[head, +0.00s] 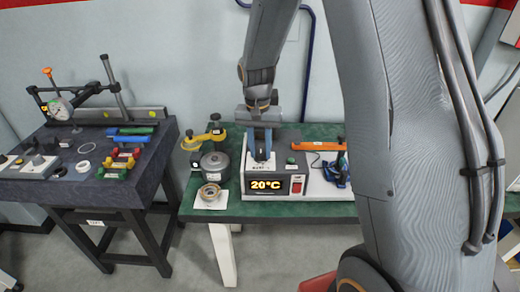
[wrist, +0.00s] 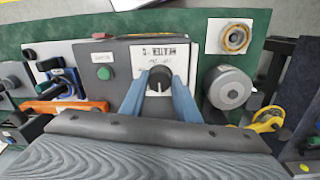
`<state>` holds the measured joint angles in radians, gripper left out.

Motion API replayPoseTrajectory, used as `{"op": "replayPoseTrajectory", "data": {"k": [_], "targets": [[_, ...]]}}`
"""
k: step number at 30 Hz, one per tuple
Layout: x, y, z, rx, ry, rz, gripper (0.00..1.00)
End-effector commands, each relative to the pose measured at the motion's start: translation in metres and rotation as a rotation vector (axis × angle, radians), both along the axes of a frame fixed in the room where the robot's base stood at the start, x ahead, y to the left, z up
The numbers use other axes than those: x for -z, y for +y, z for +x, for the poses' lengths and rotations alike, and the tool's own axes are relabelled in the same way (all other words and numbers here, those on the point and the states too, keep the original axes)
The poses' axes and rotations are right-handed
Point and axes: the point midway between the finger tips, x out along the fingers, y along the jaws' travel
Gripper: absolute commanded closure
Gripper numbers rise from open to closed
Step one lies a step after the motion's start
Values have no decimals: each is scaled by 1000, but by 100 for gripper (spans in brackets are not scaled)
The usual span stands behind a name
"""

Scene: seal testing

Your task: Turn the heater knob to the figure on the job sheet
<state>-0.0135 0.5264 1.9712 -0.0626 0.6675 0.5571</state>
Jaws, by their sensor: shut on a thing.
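The heater box (head: 283,183) stands on the green bench, and its front display (head: 265,185) reads 20°C. In the wrist view the black heater knob (wrist: 159,77) sits on a white dial plate (wrist: 146,60) on the box's top, with a white pointer line. My gripper (wrist: 158,90) is over the box with its two blue fingers shut on the knob, one on each side. In the head view my gripper (head: 262,150) comes down on the box and hides the knob. The dial figures are too small to read. I cannot make out a job sheet for certain.
Left of the box stand a grey cylindrical pot (head: 215,166) and a brass ring on a white card (head: 209,196). An orange bar (head: 318,144) and a blue clamp-like tool (head: 340,172) lie to the right. A dark table (head: 85,160) with several tools stands at left.

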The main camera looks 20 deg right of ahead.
Motion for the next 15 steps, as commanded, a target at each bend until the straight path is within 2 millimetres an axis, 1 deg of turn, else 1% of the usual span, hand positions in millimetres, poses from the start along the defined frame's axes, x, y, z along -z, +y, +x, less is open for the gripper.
{"op": "replayPoseTrajectory", "data": {"k": [1, 3, 4, 12, 15], "targets": [[-1, 0, 1, -1, -3, -1, 68], [-1, 0, 1, -1, -3, -1, 56], [-1, 0, 1, -1, -3, -1, 52], [-1, 0, 1, 0, -2, 0, 52], [-5, 0, 1, 1, -4, 0, 52]]}}
